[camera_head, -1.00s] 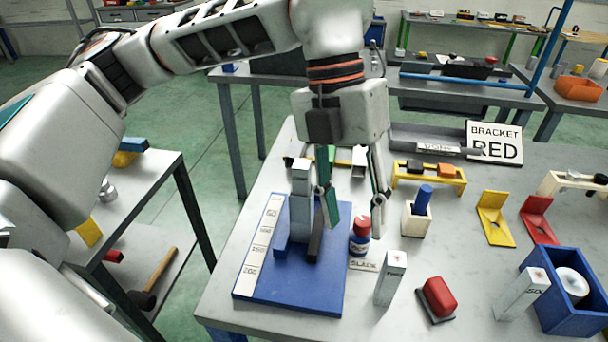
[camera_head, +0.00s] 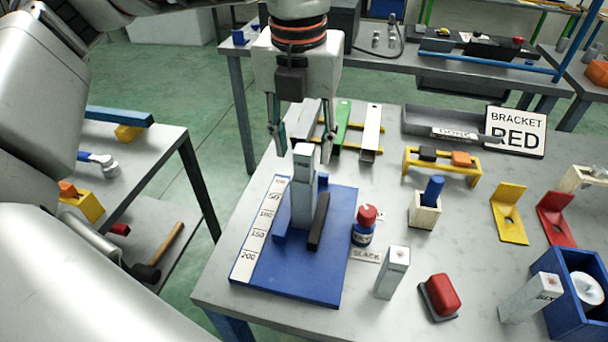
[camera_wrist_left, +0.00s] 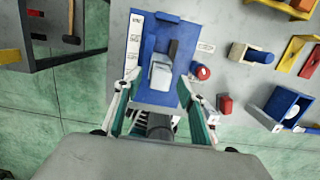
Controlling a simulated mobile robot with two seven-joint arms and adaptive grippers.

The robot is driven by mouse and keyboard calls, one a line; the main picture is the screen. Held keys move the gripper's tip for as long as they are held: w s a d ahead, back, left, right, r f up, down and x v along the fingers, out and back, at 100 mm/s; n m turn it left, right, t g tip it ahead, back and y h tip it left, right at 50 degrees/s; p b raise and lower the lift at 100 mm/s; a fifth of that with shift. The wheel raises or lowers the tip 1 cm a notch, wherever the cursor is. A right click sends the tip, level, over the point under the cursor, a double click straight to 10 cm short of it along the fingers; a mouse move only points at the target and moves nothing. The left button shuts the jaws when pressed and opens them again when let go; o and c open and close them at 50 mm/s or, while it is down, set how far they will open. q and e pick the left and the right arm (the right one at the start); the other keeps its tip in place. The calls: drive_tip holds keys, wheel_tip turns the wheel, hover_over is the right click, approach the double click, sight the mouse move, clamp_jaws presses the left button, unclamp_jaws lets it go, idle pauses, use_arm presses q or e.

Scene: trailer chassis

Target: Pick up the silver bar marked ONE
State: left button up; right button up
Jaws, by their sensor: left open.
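A second silver bar (camera_head: 392,273) stands on the table right of the board. A third silver bar (camera_head: 530,298), with a mark that seems to read SIX, leans by the blue box. I cannot read ONE on any bar. My left gripper (camera_head: 302,138) is open and empty, its fingers behind and above the stack's top. My right gripper is not in view.
A red-capped bottle (camera_head: 363,227) and a red button (camera_head: 441,295) stand near the board. A blue box (camera_head: 565,320) is at the right. Long green and silver pieces (camera_head: 371,130) lie behind. A side table (camera_head: 160,160) stands left across a floor gap.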

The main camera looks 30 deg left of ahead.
use_arm(q)
drive_tip(key=shift+w+f, duration=0.15)
drive_tip(key=shift+f, duration=0.75)
clamp_jaws()
drive_tip(key=shift+r, duration=0.15)
